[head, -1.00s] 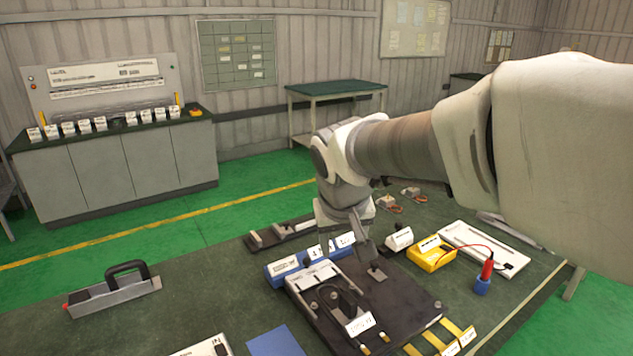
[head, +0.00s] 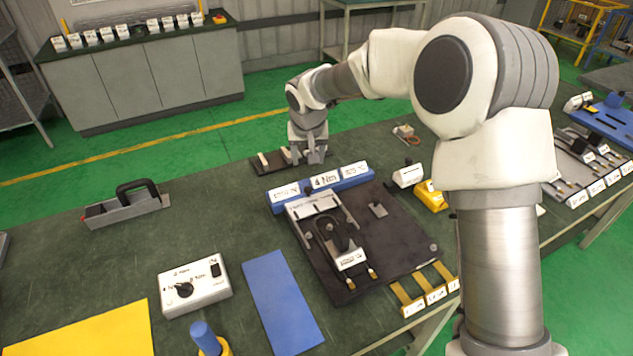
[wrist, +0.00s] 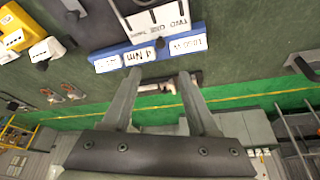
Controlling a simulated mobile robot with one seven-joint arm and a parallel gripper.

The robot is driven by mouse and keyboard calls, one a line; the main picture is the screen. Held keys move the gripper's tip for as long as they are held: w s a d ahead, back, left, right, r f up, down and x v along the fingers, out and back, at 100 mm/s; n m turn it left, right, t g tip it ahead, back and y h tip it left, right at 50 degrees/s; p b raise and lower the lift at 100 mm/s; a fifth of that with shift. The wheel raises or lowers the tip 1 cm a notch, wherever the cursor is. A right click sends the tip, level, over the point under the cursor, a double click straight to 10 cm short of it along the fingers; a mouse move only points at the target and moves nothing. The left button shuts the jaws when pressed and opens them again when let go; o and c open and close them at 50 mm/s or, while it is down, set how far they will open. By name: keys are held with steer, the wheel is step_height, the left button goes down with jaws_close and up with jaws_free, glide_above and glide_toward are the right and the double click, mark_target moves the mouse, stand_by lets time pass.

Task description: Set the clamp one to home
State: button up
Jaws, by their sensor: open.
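My gripper (head: 308,158) is open over the right part of a low dark rack (head: 266,166) with cream upright pieces, at the far edge of the table. In the wrist view my two fingers (wrist: 160,75) are apart, with part of the rack and a pale piece (wrist: 168,88) showing between them. I see nothing firmly held. Which piece is clamp one I cannot tell. A black board (head: 400,240) in front carries a fixture (head: 330,235) with a dark looped cable and a small grey block (head: 378,209). The fingertips' contact with the rack is hidden.
A blue label strip (head: 348,184), reading 4 Nm in the middle, stands between rack and board. A white control box (head: 195,285), blue mat (head: 282,300) and black-handled metal tool (head: 125,205) lie left. The table between tool and rack is clear.

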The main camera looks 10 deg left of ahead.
mark_target(308, 188)
steer(key=p+x, duration=0.1)
steer(key=x, duration=1.6)
steer(key=shift+p, duration=0.3)
jaws_close()
stand_by(0.8)
